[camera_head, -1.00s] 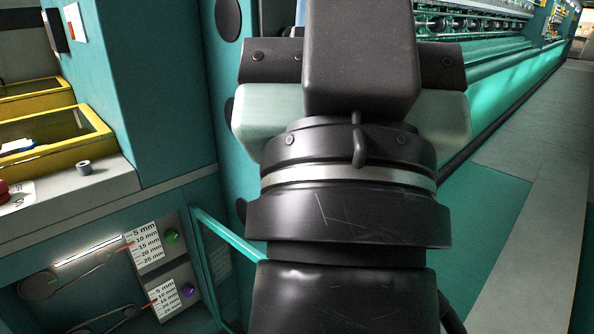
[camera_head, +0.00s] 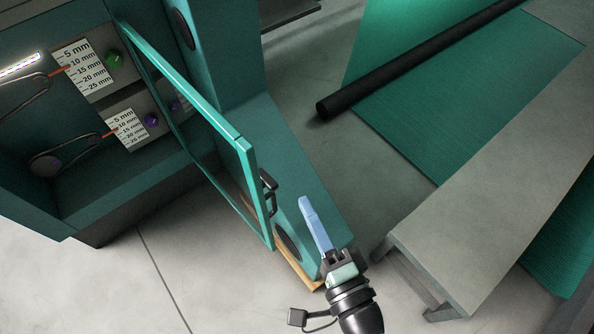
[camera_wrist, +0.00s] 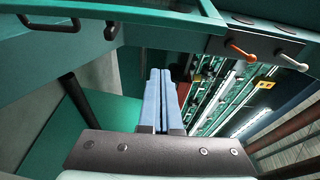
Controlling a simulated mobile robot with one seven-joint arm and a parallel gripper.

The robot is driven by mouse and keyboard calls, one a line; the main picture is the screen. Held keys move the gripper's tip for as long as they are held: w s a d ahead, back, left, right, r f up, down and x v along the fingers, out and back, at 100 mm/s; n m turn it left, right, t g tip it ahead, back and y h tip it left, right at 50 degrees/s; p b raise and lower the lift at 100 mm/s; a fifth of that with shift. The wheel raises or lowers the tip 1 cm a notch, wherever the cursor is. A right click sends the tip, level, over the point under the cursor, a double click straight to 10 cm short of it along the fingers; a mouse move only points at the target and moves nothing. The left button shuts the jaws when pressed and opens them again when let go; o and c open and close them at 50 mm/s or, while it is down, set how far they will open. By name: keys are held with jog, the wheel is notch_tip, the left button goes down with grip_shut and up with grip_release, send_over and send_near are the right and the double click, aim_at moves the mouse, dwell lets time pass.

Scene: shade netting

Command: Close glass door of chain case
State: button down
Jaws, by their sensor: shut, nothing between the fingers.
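The chain case (camera_head: 125,190) stands at the left in the head view, its inside showing. Its glass door (camera_head: 185,95), with a teal frame, stands swung out, open. A black handle (camera_head: 268,192) sits on the door's outer face near the free edge. My gripper (camera_head: 306,205) is to the right of the handle, apart from it, with its blue fingers together and empty. The shut fingers (camera_wrist: 159,75) also show in the wrist view. A dark handle (camera_wrist: 48,22) on a teal bar shows at its upper left; I cannot tell if it is the door's.
Inside the case are belts, two scale plates (camera_head: 83,68) and green and purple knobs. A teal machine column (camera_head: 235,60) stands behind the door. A grey bench (camera_head: 480,210) and a black roller (camera_head: 400,65) lie to the right. Pale floor (camera_head: 120,285) is clear below the case.

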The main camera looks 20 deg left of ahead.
jog(key=x, duration=1)
jog(key=s, duration=0.1)
jog(key=s+a, duration=0.2)
jog(key=shift+s+f, duration=0.15)
jog(key=shift+s, duration=0.25)
jog(key=shift+s, duration=0.15)
